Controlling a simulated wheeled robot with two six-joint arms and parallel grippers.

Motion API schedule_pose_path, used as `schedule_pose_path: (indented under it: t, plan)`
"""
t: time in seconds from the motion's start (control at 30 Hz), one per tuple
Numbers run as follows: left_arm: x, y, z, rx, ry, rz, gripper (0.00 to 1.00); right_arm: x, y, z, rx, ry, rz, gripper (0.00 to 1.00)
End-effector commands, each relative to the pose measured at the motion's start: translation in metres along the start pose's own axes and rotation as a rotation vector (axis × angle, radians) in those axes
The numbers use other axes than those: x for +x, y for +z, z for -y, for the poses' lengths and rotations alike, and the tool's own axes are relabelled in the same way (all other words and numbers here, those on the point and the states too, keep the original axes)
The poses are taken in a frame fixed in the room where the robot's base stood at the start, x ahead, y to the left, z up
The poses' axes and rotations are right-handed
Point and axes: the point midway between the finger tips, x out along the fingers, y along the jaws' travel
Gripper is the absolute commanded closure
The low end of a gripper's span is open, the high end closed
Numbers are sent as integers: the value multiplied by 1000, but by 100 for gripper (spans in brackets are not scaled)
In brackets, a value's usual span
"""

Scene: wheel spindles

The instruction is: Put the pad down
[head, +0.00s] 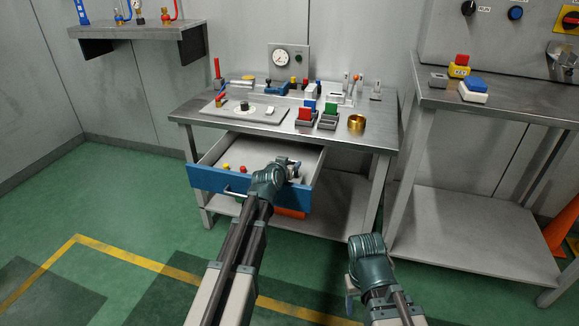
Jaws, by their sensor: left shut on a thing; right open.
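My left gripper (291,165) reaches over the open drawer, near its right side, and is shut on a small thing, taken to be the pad. The hand and the small size hide most of the pad, so its shape and whether it touches the drawer floor cannot be made out. The drawer (218,183) has a blue front and is pulled out from under the workbench (374,133). My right gripper (351,292) is open, low in front of the bench and away from everything.
Red and yellow knobs (227,168) lie in the drawer's left part. The bench top holds a grey plate (237,112), green and blue blocks in holders, a brass ring (356,122) and a gauge (281,58). A side bench (515,107) at right bears a blue-and-white block (473,91).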

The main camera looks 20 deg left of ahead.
Motion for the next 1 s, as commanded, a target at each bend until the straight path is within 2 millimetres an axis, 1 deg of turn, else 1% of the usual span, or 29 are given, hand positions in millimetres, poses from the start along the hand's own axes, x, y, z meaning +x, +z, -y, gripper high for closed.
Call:
schedule_pose_path:
  t: [0.43,0.53,0.57,0.6,0.67,0.7,0.73,1.0]
  plan:
    - [5,14,-1,0,2,5,100,14,-1,2,-2,-2,-1,38]
    - [5,14,-1,1,2,5,100,14,-1,2,-2,-2,-1,38]
    - [5,14,-1,1,2,6,40,14,-1,2,-2,-2,-1,38]
    - [5,14,-1,1,3,6,32,14,-1,2,-2,-2,-1,38]
    - [5,15,-1,1,3,6,22,14,-1,2,-2,-2,-1,38]
    - [6,15,-1,1,3,6,14,15,-1,2,-2,-2,-1,38]
    - [6,15,-1,1,3,6,13,15,-1,2,-2,-2,-1,38]
    - [6,16,-2,1,3,6,13,15,-1,2,-2,-2,-1,38]
